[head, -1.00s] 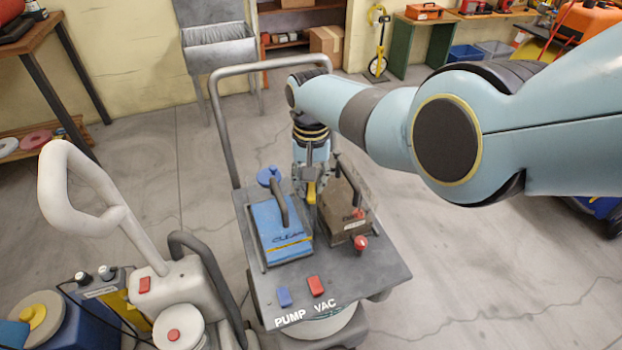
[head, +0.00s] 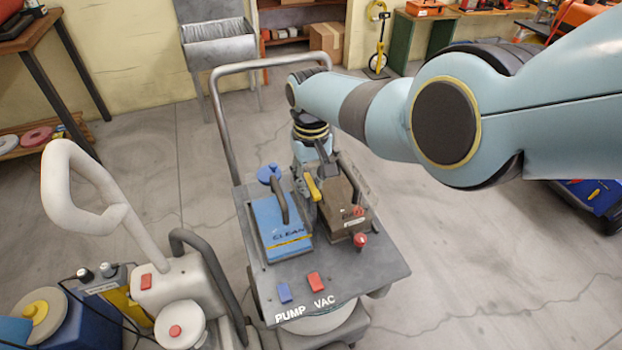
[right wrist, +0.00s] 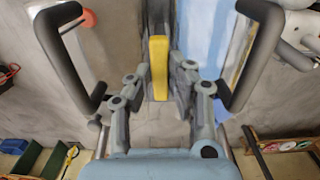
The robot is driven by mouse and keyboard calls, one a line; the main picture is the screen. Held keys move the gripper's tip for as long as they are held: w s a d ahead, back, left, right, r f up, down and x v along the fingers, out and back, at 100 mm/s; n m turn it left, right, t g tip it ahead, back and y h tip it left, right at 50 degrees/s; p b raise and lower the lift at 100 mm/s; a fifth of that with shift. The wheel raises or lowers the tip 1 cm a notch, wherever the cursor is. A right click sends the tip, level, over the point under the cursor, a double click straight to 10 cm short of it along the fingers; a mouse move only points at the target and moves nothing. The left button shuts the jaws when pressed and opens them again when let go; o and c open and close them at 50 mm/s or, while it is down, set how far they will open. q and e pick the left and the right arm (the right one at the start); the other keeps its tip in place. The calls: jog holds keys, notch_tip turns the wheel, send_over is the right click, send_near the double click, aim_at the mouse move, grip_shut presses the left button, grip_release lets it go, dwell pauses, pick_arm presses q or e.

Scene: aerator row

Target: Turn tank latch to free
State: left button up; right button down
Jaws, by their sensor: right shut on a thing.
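The tank latch (head: 313,188) is a small yellow lever between the blue CLEAN tank (head: 283,230) and the brown tank (head: 345,205) on the cart's grey top. In the head view it lies slanted, its far end toward the left. My right gripper (head: 317,178) reaches down from behind it and is shut on it. In the right wrist view the yellow latch (right wrist: 158,65) stands between the two fingers of the right gripper (right wrist: 159,78). The fingertips are partly hidden in the head view. My left gripper is not in view.
Dark handles (head: 280,205) rise from both tanks close to my gripper. The cart's tall grey push handle (head: 225,120) stands behind. Blue and red switches (head: 314,282) sit at the front.

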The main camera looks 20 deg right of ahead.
aim_at(311, 184)
jog(key=c, duration=1.2)
grip_release()
jog(key=shift+c, duration=0.2)
jog(key=shift+r, duration=0.1)
notch_tip(311, 184, up, 12)
